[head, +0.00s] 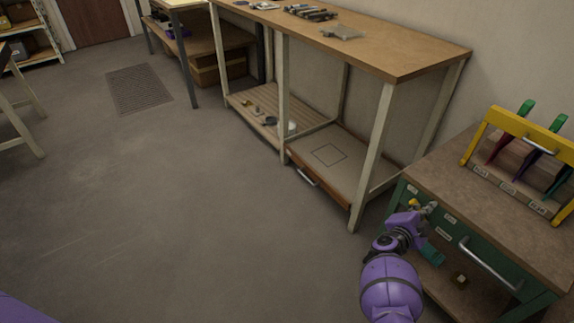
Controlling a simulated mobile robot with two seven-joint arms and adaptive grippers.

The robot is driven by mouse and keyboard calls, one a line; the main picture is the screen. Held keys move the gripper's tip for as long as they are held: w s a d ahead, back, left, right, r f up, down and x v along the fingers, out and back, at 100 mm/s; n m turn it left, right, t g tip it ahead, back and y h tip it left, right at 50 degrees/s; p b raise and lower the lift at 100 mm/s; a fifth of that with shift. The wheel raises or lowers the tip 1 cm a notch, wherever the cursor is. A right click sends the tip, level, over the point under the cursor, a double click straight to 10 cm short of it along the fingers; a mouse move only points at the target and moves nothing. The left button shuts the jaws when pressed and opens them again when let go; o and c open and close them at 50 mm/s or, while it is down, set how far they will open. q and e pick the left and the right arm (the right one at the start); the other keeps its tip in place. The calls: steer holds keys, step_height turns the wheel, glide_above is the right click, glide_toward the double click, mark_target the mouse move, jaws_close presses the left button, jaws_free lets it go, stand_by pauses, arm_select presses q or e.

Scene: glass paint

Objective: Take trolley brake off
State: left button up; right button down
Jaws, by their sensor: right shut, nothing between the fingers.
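The green-framed unit at the right, which looks like the trolley (440,185), has a brown top, a metal handle (489,264) and small white labels on its front. My right gripper (428,209) is at the left end of this front, just below the top edge. It is shut and empty. A small yellow part (414,203) shows beside the fingers; I cannot tell whether it is the brake or whether the gripper touches it. The trolley's feet are out of view. My left gripper is not in view.
A yellow rack (533,131) holding tools with green handles stands on the trolley top. A long wooden workbench (400,62) with a lower shelf and drawer stands just left of the trolley. The grey floor (180,200) at left and centre is clear, apart from a floor grate (139,89).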

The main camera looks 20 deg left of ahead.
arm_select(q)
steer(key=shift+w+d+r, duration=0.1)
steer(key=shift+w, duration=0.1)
arm_select(e)
steer(key=shift+r, duration=0.1)
steer(key=r+p, duration=0.1)
steer(key=d+r+p, duration=0.1)
steer(key=p, duration=0.1)
steer(key=s+d+r+p, duration=0.1)
steer(key=r, duration=0.1)
steer(key=shift+s+d, duration=0.1)
arm_select(q)
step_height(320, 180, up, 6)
steer(key=p, duration=0.3)
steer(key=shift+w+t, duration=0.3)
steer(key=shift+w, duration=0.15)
arm_select(e)
steer(key=f+v, duration=0.1)
steer(key=v, duration=0.9)
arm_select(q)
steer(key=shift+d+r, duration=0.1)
